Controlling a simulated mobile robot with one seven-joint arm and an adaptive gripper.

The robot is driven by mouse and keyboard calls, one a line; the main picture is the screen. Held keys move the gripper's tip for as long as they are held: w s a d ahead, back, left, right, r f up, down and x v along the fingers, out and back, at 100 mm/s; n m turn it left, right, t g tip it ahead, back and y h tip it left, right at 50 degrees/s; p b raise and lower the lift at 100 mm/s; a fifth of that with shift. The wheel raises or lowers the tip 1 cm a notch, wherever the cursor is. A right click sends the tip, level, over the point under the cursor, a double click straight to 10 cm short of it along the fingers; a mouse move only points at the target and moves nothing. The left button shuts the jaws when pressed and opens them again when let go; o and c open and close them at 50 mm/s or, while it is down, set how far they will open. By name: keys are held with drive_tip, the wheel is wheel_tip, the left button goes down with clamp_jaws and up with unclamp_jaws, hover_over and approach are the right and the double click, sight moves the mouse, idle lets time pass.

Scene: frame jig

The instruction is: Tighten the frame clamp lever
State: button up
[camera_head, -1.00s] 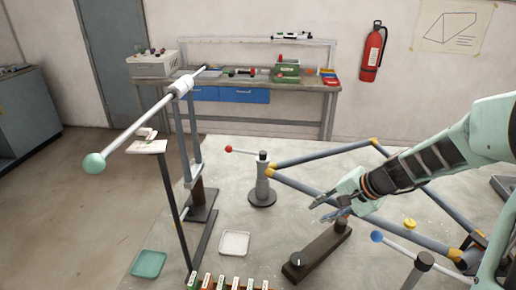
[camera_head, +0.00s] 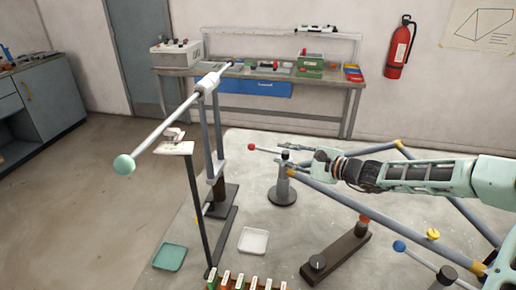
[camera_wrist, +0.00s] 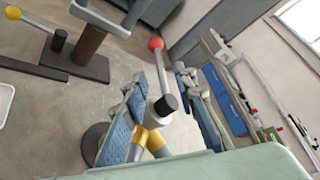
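A clamp lever, a pale rod with a red ball end (camera_head: 251,147), sticks out to the left from the top of a grey post (camera_head: 283,188) on a round dark base. My gripper (camera_head: 284,150) is at the post top, pointing left. In the wrist view, the lever's red ball (camera_wrist: 156,44) and dark cap (camera_wrist: 167,104) appear between the two blue-padded fingers of my gripper (camera_wrist: 160,78), which are apart. I cannot tell whether either finger touches the lever. A second lever with a blue ball (camera_head: 399,246) is at the lower right.
Blue-grey frame tubes (camera_head: 340,195) with yellow joints run right from the post. A dark bar (camera_head: 335,252) with an orange-topped peg lies in front. A tall stand with a long green-ended rod (camera_head: 165,138) rises at left. Green (camera_head: 170,257) and white (camera_head: 253,240) trays sit nearby.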

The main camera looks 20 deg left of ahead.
sight(263, 149)
drive_tip(key=p+x, duration=0.1)
drive_tip(key=x, duration=0.8)
drive_tip(key=shift+w+a+f, duration=0.1)
drive_tip(key=shift+a+f, duration=0.05)
drive_tip(key=shift+a, duration=0.15)
drive_tip(key=c, duration=0.7)
clamp_jaws()
